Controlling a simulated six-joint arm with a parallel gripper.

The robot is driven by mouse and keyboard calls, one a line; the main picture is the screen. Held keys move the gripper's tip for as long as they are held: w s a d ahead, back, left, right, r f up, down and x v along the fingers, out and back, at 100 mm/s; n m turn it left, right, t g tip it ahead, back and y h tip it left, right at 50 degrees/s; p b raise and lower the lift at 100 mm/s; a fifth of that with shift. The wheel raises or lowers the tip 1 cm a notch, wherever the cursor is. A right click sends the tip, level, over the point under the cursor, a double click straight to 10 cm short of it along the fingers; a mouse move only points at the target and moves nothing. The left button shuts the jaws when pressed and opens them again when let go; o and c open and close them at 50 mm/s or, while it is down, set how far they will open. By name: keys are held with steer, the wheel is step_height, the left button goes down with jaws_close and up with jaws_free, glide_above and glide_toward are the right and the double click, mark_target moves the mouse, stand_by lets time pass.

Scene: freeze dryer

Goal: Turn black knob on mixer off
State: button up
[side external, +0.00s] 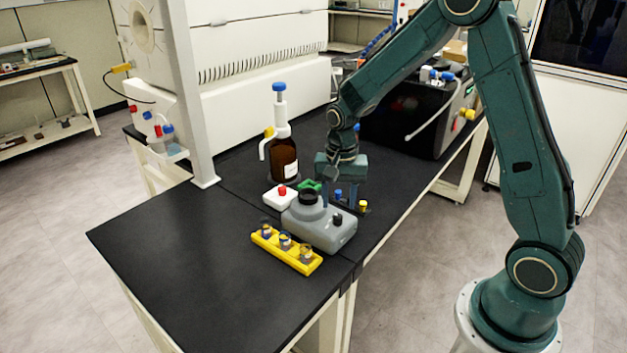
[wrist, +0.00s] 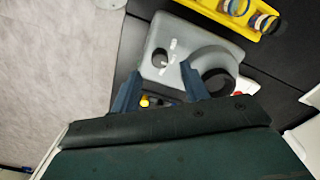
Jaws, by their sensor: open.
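The mixer (side external: 318,228) is a grey box on the black bench, with a dark round cup on top. My gripper (side external: 343,190) is above the bench behind the mixer, pointing down. In the wrist view my gripper (wrist: 160,88) has its two blue fingers apart, with nothing held between them. The knob is ahead of the fingertips, apart from them.
A yellow rack (side external: 286,250) with several small vials stands in front of the mixer. A brown dispenser bottle (side external: 284,160) and a white box with a red knob (side external: 281,196) are behind it. Small blue and yellow-capped items (side external: 363,206) stand near my gripper. The bench's front left is clear.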

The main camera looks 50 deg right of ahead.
mark_target(338, 215)
steer(key=shift+f, duration=2.35)
jaws_close()
